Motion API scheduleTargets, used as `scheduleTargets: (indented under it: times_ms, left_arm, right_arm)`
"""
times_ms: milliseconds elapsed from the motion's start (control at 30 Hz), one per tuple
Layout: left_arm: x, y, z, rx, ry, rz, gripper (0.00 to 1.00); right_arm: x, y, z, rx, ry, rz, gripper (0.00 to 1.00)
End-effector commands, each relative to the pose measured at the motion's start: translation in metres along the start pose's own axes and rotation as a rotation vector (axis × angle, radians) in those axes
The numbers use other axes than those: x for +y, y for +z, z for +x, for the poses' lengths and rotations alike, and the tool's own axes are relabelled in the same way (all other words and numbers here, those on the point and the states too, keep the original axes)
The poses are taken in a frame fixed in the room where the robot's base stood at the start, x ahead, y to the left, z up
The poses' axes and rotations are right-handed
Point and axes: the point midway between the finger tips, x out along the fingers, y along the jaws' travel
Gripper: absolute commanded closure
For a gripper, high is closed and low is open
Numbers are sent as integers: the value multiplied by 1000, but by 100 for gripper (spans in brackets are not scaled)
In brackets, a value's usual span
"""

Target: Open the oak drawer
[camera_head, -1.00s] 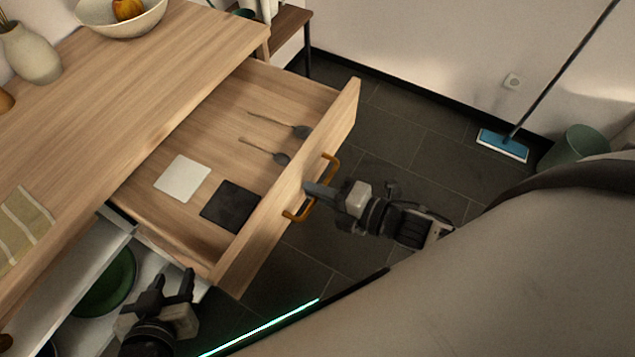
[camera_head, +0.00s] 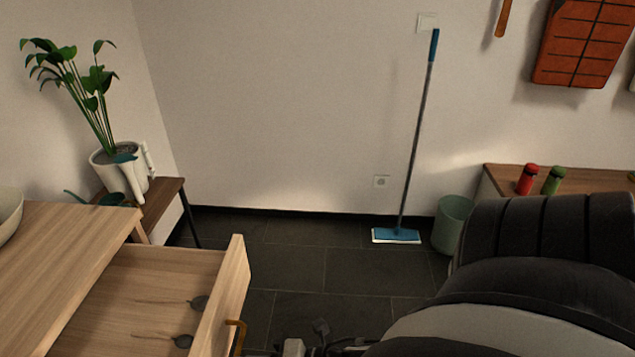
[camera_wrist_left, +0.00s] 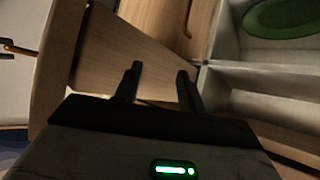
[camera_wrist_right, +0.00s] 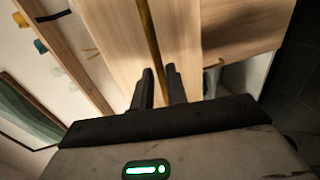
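The oak drawer (camera_head: 142,270) stands pulled out, with two dark spoons showing inside. Its brass handle (camera_head: 236,336) is on the drawer front. In the right wrist view the handle (camera_wrist_right: 148,35) runs down between the close-set fingers of my right gripper (camera_wrist_right: 162,84), which look shut on it. In the head view only a bit of that gripper shows at the bottom edge. My left gripper (camera_wrist_left: 160,82) is open and empty, below the tabletop near the drawer's side. It is out of the head view.
The oak tabletop (camera_head: 60,250) is at the left, with a small plant stand (camera_head: 160,200) behind it. A mop (camera_head: 397,235) leans on the wall next to a green bin (camera_head: 452,225). A green plate (camera_wrist_left: 280,18) lies on a lower shelf. Dark floor is clear beyond the drawer.

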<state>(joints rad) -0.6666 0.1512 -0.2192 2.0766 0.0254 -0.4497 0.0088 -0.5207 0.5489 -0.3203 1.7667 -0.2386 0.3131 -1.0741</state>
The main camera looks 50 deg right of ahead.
Motion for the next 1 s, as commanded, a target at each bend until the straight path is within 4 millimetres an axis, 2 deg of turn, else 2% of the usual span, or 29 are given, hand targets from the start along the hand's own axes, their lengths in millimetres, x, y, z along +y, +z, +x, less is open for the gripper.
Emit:
scheduleTargets:
  times_ms: [33, 300, 500, 700, 1000]
  left_arm:
    - [0, 0, 0, 1, 0, 0, 60]
    - [0, -1, 0, 2, 0, -3, 60]
    - [0, -1, 0, 2, -1, -4, 60]
    - [0, -1, 0, 2, -1, -4, 60]
    - [0, -1, 0, 1, -1, -4, 60]
  right_arm:
    - [-2, -1, -14, 1, -6, 2, 85]
    - [-1, 0, -80, 1, -6, 1, 85]
    - [0, 0, -114, -1, -3, 0, 85]
    - [0, 1, -128, 0, 1, -1, 85]
    - [0, 1, -129, -1, 1, -1, 85]
